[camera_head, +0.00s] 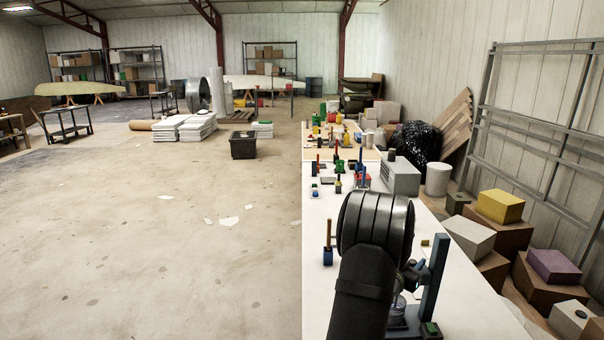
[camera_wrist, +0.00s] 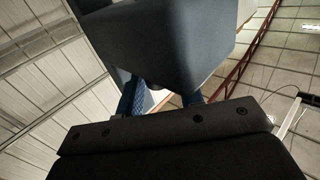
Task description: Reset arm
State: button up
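My gripper (camera_wrist: 162,98) shows in the wrist view as a black body with two blue fingers standing apart. A strip of roof shows between the fingers. A large dark blue-grey block shape (camera_wrist: 165,35) covers the finger ends, so I cannot tell whether they hold it or it merely lies in front of them. In the head view my dark arm rises over the white bench (camera_head: 335,300). My gripper cannot be made out there.
A dark blue upright stand (camera_head: 433,280) with a green part at its foot is close right of my arm. A blue pot (camera_head: 327,257) stands to the left. A grey box (camera_head: 399,176) and small tools are farther along. Boxes (camera_head: 500,206) lie right of the bench.

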jog(key=shift+x, duration=1.05)
jog(key=shift+r, duration=0.1)
jog(key=shift+s+a, duration=0.1)
